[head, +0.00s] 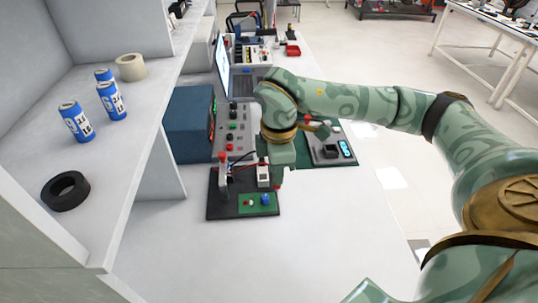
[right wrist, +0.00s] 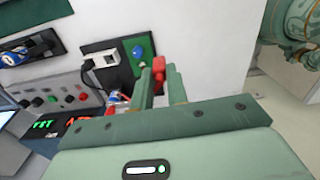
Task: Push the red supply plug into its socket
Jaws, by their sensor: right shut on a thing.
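My right gripper (head: 280,175) is shut on the red supply plug (right wrist: 158,70). In the right wrist view the plug sits between the two fingertips (right wrist: 160,84). In the head view only a small red bit of the plug (head: 278,187) shows below the gripper. The gripper is at the right side of a black board (head: 217,207), beside a white block (head: 263,171) with dark openings, which also shows in the right wrist view (right wrist: 103,59). I cannot tell which opening is the plug's socket; the plug appears apart from the block. My left gripper is not in view.
The board also carries a green plate with a blue part (head: 265,199) and a grey post with a red top (head: 222,165). A blue instrument box (head: 188,127) and a control panel stand behind. A shelf with cans is at left. The bench in front is clear.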

